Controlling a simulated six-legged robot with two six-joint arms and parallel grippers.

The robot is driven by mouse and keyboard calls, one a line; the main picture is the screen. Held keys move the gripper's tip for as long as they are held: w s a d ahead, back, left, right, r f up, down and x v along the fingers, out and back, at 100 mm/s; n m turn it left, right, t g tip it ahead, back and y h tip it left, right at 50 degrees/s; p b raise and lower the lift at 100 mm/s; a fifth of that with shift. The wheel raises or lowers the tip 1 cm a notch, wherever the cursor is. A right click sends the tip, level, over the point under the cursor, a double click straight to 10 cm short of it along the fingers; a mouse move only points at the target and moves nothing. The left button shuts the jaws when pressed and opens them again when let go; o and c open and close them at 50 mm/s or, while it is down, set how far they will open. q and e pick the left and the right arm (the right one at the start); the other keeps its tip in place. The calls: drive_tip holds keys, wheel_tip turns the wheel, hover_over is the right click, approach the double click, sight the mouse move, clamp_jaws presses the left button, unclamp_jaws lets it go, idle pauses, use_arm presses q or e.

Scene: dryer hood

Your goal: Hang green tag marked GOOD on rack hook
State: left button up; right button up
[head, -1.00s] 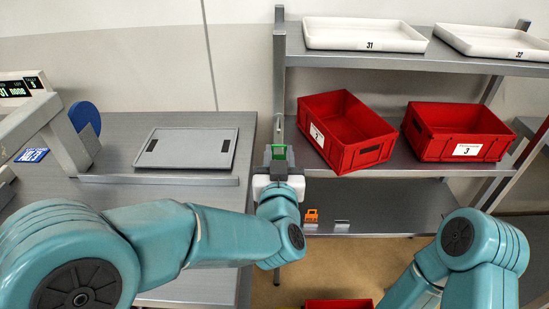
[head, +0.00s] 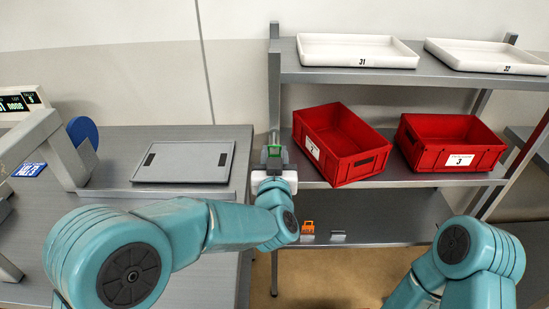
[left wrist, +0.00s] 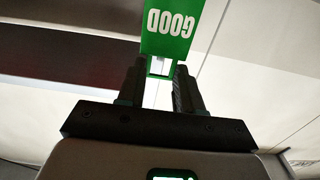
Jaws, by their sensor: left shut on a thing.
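My left gripper (head: 274,158) is shut on the green tag (head: 274,151), in front of the rack's left post. In the left wrist view the tag (left wrist: 168,30) shows upside-down white letters GOOD, and the fingertips (left wrist: 160,72) grip its narrow frame-like end. The tag is held clear of the shelves. The rack (head: 400,76) is grey metal with several levels. I cannot make out a hook clearly; the gripper covers part of the left post. My right arm shows at the lower right, but its gripper is out of view.
Two red bins (head: 347,172) (head: 460,160) stand on the middle shelf, right of the gripper. White trays (head: 358,60) (head: 490,68) are on top. An orange tag (head: 308,227) is on the lower shelf. A grey tray (head: 182,176) lies on the left counter.

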sight(274, 149)
use_arm(q)
drive_tip(key=shift+w+p, duration=0.8)
drive_tip(key=shift+w, duration=1.3)
drive_tip(key=shift+w+f+b, duration=0.65)
drive_tip(key=shift+w, duration=0.05)
drive_tip(key=o, duration=1.1)
drive_tip(key=s+b, duration=0.3)
drive_tip(key=s, duration=1.3)
drive_tip(key=shift+s, duration=0.2)
